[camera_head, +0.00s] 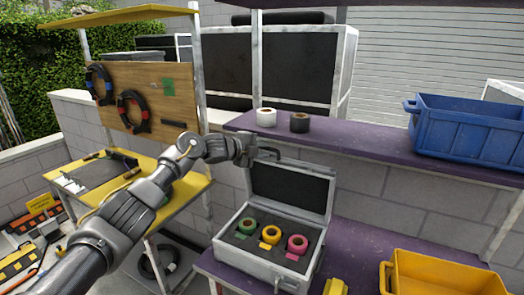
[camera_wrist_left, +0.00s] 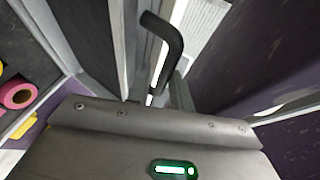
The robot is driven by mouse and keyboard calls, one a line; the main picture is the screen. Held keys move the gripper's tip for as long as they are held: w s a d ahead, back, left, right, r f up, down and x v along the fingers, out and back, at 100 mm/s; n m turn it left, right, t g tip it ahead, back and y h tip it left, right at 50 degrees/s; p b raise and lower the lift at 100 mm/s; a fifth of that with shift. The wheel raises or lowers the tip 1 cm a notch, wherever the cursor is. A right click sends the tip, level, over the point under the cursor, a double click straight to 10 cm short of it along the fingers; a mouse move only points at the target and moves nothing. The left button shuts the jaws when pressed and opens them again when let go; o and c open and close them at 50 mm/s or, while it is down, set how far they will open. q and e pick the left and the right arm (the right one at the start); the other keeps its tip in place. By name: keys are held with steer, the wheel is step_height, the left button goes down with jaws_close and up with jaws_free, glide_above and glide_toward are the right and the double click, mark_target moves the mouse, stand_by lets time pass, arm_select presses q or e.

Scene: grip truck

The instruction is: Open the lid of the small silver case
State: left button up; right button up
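The small silver case (camera_head: 262,265) stands on the purple lower shelf, with its lid (camera_head: 290,190) raised about upright. Inside lie a green, a yellow and a pink tape roll. My left gripper (camera_head: 248,150) is at the top left corner of the lid, close to the black handle (camera_head: 268,152). In the left wrist view the black handle (camera_wrist_left: 172,45) stands just beyond the gripper body. Whether the fingers are parted or touch the handle cannot be told. My right gripper is in neither view.
The purple upper shelf (camera_head: 350,143) runs behind the lid and holds a white roll (camera_head: 266,117), a dark roll (camera_head: 300,122) and a blue crate (camera_head: 467,135). A yellow crate (camera_head: 440,275) stands right of the case. A yellow workbench (camera_head: 180,190) is at left.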

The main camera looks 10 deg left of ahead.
arm_select(q)
steer(key=shift+s+a, duration=0.1)
steer(key=shift+s, duration=0.1)
steer(key=b+v, duration=0.4)
steer(key=v, duration=0.6)
steer(key=shift+s, duration=0.15)
steer(key=shift+a, duration=0.15)
